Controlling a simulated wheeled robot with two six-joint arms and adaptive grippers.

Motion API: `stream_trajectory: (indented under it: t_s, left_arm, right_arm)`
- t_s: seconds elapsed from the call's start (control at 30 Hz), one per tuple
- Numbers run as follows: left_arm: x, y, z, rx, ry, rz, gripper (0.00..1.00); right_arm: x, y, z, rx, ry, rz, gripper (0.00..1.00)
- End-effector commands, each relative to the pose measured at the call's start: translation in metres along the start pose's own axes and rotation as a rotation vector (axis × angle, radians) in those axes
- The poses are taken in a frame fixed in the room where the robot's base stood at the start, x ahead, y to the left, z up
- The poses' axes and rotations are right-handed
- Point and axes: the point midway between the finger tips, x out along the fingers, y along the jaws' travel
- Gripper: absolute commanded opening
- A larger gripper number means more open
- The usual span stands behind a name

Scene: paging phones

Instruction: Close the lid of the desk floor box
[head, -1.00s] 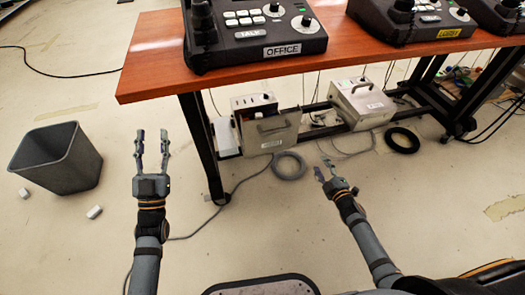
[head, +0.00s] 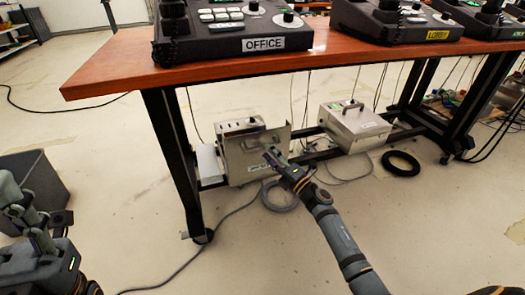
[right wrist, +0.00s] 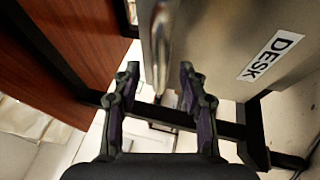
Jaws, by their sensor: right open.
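The desk floor box (head: 235,165) stands under the left part of the table. Its metal lid (head: 284,143) is raised, with its handle side facing me, and sockets show behind it. In the right wrist view, the lid (right wrist: 225,60) bears a DESK label (right wrist: 270,56). My right gripper (head: 268,154) is open in front of the lid. The handle (right wrist: 160,50) shows between and beyond its fingertips (right wrist: 160,72); I cannot tell whether they touch it. My left gripper (head: 28,215) is at the lower left, away from the box, its opening unclear.
A second floor box (head: 352,128) with its lid down stands to the right, near a black cable ring (head: 401,164). The wooden table (head: 330,45) carrying several consoles overhangs the boxes. A table leg (head: 178,165) stands left of the box. A bin (head: 40,180) is at the left.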

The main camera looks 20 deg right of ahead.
Motion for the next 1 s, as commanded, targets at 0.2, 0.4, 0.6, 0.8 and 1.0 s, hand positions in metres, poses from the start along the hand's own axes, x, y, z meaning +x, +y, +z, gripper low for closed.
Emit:
stream_trajectory:
  t_s: [0.2,0.4,0.6,0.8,1.0]
  left_arm:
    - [-0.009,0.002,0.001,0.003,-0.002,0.004,0.40]
    - [-0.009,0.002,0.002,0.003,-0.003,0.005,0.40]
    - [-0.009,0.002,0.002,0.003,-0.003,0.005,0.40]
    - [-0.009,0.002,0.002,0.003,-0.004,0.005,0.40]
    - [-0.009,0.002,0.002,0.003,-0.004,0.005,0.40]
  right_arm:
    - [0.032,-0.001,0.000,0.001,0.000,0.001,0.43]
    - [0.038,-0.001,0.000,0.001,0.000,-0.001,0.43]
    - [0.038,-0.001,0.000,0.001,0.000,-0.002,0.36]
    - [0.038,-0.001,0.000,0.001,0.000,-0.001,0.09]
    - [0.038,-0.001,0.000,0.001,0.000,-0.002,0.00]
